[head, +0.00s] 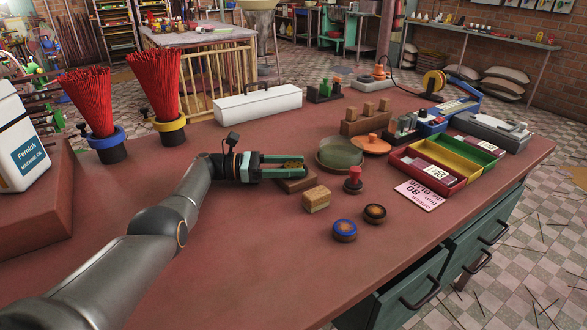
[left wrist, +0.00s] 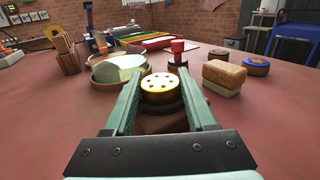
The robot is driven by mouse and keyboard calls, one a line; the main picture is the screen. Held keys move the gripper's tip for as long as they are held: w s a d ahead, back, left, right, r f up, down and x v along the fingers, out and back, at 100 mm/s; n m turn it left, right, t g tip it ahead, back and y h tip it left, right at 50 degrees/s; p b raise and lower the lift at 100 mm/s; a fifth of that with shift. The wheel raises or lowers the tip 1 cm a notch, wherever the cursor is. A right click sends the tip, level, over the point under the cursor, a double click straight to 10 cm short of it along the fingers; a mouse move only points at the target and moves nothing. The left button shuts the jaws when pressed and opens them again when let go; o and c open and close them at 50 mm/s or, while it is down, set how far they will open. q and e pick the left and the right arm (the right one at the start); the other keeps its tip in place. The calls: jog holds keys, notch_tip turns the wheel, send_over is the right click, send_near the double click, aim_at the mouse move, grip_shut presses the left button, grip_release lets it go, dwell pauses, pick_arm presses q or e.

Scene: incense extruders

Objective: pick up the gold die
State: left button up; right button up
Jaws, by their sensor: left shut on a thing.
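The gold die (left wrist: 160,88) is a short round piece with several holes in its top face. It stands between the two green fingers of my left gripper (left wrist: 160,80) in the left wrist view, and the fingers are shut on its sides. In the head view the gold die (head: 292,165) shows partly between the fingers of my left gripper (head: 307,165). A brown block (head: 296,184) is just below the gripper. I cannot tell whether the die still touches it. My right gripper is in neither view.
Right of the gripper are a greenish round dish (head: 340,153), a red-topped stamp (head: 353,180), a tan brush-like block (head: 316,199) and two round dies, blue-rimmed (head: 345,230) and dark (head: 375,213). A white box (head: 258,103) stands behind.

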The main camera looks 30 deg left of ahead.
pick_arm(q)
grip_shut()
jog(key=shift+r, duration=0.1)
